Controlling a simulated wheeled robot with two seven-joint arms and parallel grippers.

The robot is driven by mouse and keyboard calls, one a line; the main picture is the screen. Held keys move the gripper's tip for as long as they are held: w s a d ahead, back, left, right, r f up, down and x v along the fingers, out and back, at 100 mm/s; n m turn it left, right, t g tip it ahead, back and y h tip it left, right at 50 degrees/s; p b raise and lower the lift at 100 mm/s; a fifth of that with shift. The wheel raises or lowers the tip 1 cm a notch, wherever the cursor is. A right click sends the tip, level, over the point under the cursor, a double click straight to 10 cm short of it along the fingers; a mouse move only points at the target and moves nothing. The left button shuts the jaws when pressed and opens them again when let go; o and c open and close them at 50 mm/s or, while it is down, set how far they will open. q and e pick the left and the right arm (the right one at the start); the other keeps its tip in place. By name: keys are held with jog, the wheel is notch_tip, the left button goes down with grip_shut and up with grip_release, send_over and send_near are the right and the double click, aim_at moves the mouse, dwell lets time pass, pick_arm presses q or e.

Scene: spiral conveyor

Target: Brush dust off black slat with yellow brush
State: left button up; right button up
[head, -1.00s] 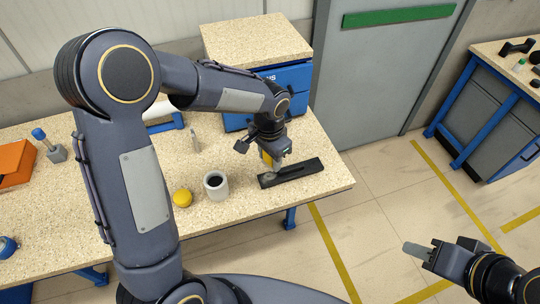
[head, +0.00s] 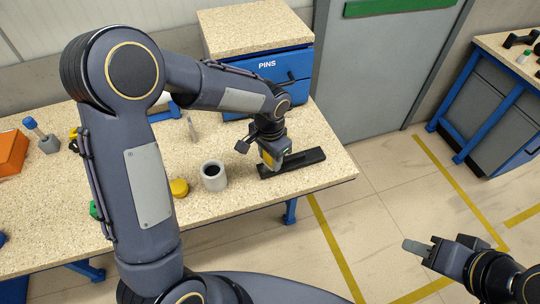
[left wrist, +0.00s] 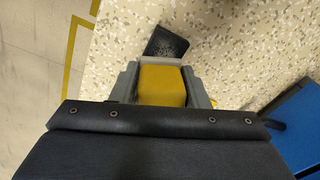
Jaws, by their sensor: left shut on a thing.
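The black slat (head: 312,156) lies on the speckled worktop near its right front corner, with a recess along its top. My left gripper (head: 272,160) is shut on the yellow brush (head: 266,158) over the slat's left part. In the left wrist view the brush (left wrist: 162,85) sits between the two grey fingers, and one end of the slat (left wrist: 168,43) shows beyond it with pale specks. The brush's lower end is hidden, so I cannot tell whether it touches the slat. My right gripper (head: 416,248) is away from the table, over the floor at lower right.
A pale cup (head: 214,176) with a dark inside and a yellow round object (head: 179,188) stand left of the slat. A blue drawer box (head: 266,75) labelled PINS stands behind. An orange box (head: 12,152) is at far left. The worktop's right edge is close to the slat.

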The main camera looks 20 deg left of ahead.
pick_arm(q)
jog(key=shift+f+b, duration=0.75)
jog(key=shift+f, duration=0.15)
dwell(0.6)
jog(key=shift+r, duration=0.15)
dwell(0.4)
jog(key=shift+s+a+f, duration=0.25)
jog(key=shift+s+a, duration=0.25)
jog(key=shift+a, duration=0.15)
jog(key=shift+r, duration=0.15)
jog(key=shift+w+d, duration=0.45)
jog(key=shift+d, duration=0.2)
notch_tip(320, 180, up, 6)
jog(key=p, duration=0.4)
